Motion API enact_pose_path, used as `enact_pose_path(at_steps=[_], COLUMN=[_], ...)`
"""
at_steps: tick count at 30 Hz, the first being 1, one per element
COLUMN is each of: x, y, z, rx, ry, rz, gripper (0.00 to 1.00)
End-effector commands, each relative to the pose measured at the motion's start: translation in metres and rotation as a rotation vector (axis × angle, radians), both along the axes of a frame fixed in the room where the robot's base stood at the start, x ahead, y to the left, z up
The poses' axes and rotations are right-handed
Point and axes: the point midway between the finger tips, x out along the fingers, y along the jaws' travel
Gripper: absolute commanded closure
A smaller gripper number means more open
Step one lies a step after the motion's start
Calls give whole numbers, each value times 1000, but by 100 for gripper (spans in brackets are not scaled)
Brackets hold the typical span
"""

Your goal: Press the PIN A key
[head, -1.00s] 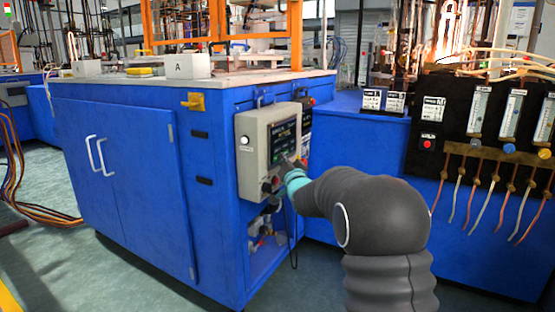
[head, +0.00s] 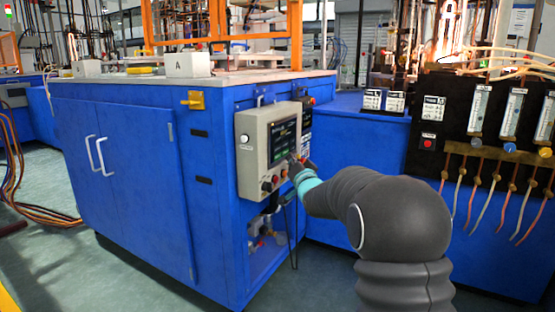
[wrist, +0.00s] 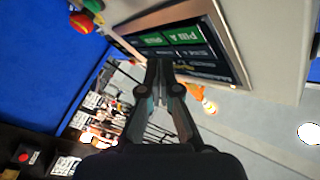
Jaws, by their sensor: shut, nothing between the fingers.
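The grey control box (head: 252,160) hangs on the end of the blue cabinet, with a dark touch screen (head: 284,140) on its face. In the wrist view the screen (wrist: 215,62) shows tilted, and the green PIN A key (wrist: 184,37) is readable near its upper edge. My gripper (wrist: 158,64) is shut and empty. Its fingertips overlap the screen's near edge in the picture, below and left of the PIN A key's lettering; I cannot tell whether they touch the glass. In the head view my gripper (head: 293,160) is small and at the screen's lower right.
Red and dark knobs (head: 268,184) sit on the box below the screen. A dark cable hangs under the box. A black flowmeter panel (head: 455,130) stands at the right. White block A (head: 187,65) stands on the cabinet top. Floor is clear in front of the cabinet.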

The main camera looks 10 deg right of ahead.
Motion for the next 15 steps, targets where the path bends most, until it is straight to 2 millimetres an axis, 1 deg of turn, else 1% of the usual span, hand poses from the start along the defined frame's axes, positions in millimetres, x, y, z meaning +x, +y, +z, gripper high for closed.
enact_pose_path(at_steps=[9, 15], x=[-16, -20], y=[-22, -27], z=[-1, 0], rx=[-1, 0], ry=[-1, 0], rz=[-1, 0], gripper=[100, 100])
